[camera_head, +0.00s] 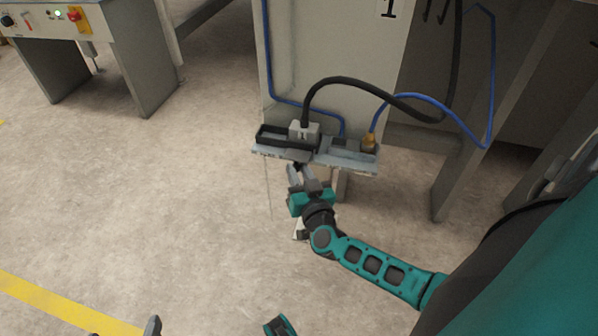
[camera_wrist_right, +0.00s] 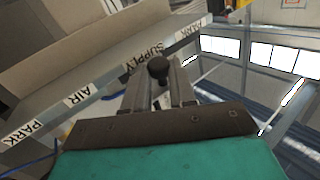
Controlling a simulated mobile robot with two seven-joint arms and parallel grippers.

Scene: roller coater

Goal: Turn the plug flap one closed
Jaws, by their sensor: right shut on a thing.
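A grey holder (camera_head: 345,163) with open-topped slots sits on the front of a pale cabinet. A grey plug (camera_head: 304,130) on a thick black cable stands in its left part, beside dark flap-like pieces (camera_head: 272,141); I cannot tell whether that flap is open. My right gripper (camera_head: 300,178) is just below the holder's front edge. In the right wrist view, its fingers (camera_wrist_right: 160,85) are shut on a dark round knob (camera_wrist_right: 158,68) in front of the "SUPPLY" label. A grey tip (camera_head: 153,325) at the bottom edge may be my left gripper.
A brass-coloured connector (camera_head: 369,143) with a blue hose (camera_head: 440,103) stands in the holder's right part. The black cable (camera_head: 350,83) arches above. A control desk (camera_head: 45,22) stands at upper left. The floor (camera_head: 150,190) on the left is clear.

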